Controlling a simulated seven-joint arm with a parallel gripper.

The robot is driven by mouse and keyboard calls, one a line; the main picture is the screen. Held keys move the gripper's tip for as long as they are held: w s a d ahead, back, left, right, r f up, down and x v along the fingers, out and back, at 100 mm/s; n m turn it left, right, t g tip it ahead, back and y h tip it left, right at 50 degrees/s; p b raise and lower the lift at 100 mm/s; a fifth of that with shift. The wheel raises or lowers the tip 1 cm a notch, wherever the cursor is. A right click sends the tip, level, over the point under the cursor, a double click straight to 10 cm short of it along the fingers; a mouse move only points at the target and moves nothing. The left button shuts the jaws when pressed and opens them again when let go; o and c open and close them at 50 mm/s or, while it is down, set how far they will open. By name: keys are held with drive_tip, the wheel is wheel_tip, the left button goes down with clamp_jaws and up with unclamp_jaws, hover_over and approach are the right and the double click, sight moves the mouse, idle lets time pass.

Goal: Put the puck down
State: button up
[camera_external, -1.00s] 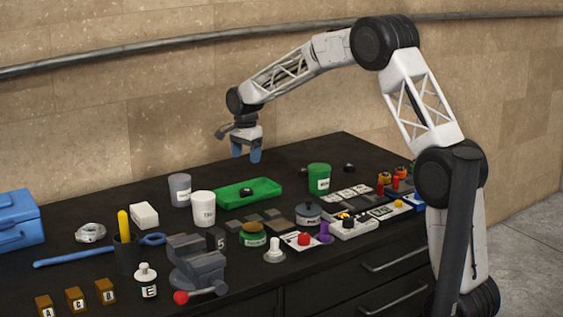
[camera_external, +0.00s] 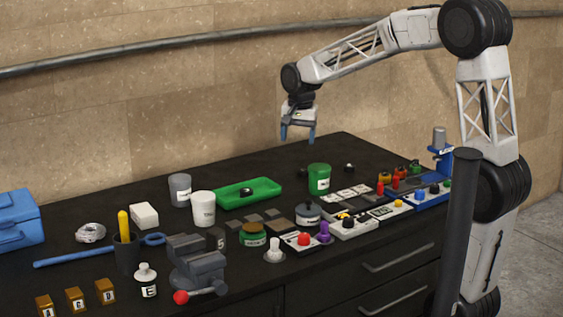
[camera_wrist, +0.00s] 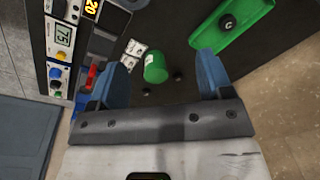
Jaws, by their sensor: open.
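My gripper (camera_external: 297,137) is in the air above the back of the black bench, fingers pointing down. In the wrist view its two blue fingers (camera_wrist: 160,80) are spread with nothing held between them. A small black round piece, likely the puck (camera_external: 246,191), lies in the green tray (camera_external: 265,186). It also shows in the wrist view (camera_wrist: 227,22) with a pale letter on top, inside the tray (camera_wrist: 248,25). Two other small dark pieces lie by the green cup; one (camera_external: 349,168) is right of it. I cannot tell whether either is a puck.
The green cup (camera_external: 319,179) stands right of the tray; white (camera_external: 203,208) and grey (camera_external: 180,189) cups stand left. Control panels (camera_external: 352,226) line the front right edge, with a blue device (camera_external: 440,155) behind. A vise (camera_external: 196,262) stands at the front. Bare bench lies behind the tray.

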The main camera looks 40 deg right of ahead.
sight(310, 169)
drive_tip(key=s+d+f+n, duration=0.1)
drive_tip(key=s+n, duration=0.2)
drive_tip(key=s, duration=0.9)
drive_tip(key=s+d+f+n+t, duration=0.1)
drive_tip(key=s+n, duration=0.2)
drive_tip(key=s, duration=0.9)
drive_tip(key=s+d+f+n, duration=0.1)
drive_tip(key=s+n, duration=0.1)
drive_tip(key=s, duration=0.9)
drive_tip(key=shift+s+f+n, duration=0.25)
drive_tip(key=shift+s+n, duration=0.15)
drive_tip(key=shift+o, duration=0.4)
idle(1.1)
